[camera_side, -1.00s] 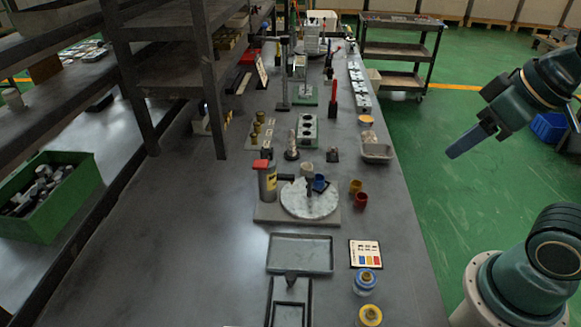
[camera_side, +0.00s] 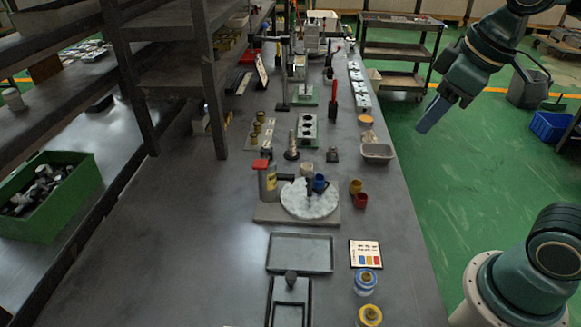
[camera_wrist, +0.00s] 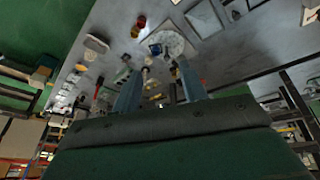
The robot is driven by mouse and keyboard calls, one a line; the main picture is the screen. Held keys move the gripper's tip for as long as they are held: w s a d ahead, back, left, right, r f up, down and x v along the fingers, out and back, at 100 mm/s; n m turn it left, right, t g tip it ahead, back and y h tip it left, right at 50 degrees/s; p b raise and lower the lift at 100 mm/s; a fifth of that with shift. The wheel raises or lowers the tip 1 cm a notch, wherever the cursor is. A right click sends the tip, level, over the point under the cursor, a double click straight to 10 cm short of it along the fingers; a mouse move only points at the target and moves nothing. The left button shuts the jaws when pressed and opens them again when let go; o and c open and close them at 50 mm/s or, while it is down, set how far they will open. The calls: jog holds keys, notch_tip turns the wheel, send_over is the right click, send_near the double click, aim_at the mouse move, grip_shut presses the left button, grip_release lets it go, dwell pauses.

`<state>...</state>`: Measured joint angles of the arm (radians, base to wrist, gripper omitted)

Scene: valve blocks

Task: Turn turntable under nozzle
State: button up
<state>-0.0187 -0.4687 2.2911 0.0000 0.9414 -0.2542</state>
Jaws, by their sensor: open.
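The turntable is a round, pale speckled disc (camera_side: 312,206) on a grey base plate (camera_side: 262,213). A blue cup (camera_side: 319,183) and a whitish cup (camera_side: 306,169) show at its far side, and a small dark upright stands near its middle. A grey and yellow dispenser (camera_side: 270,184) with a red top stands at the disc's left, its dark nozzle (camera_side: 287,177) reaching over the disc. My gripper (camera_side: 430,118) is raised to the right of the bench, well apart from the turntable. In the wrist view my gripper (camera_wrist: 160,88) is open and empty, with the disc (camera_wrist: 174,43) beyond it.
A grey tray (camera_side: 300,253) and a colour card (camera_side: 364,253) lie nearer. Shelving (camera_side: 170,70) rises at left. The floor right of the bench is partly open.

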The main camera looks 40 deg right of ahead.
jog(key=w+a+f+n+g, duration=0.15)
jog(key=w+n, duration=0.35)
jog(key=w, duration=0.7)
jog(key=n+g, duration=0.3)
jog(key=n, duration=0.2)
send_over(310, 175)
notch_tip(310, 175, down, 10)
jog(key=shift+r, duration=0.2)
notch_tip(310, 175, down, 14)
jog(key=shift+r, duration=0.1)
grip_shut()
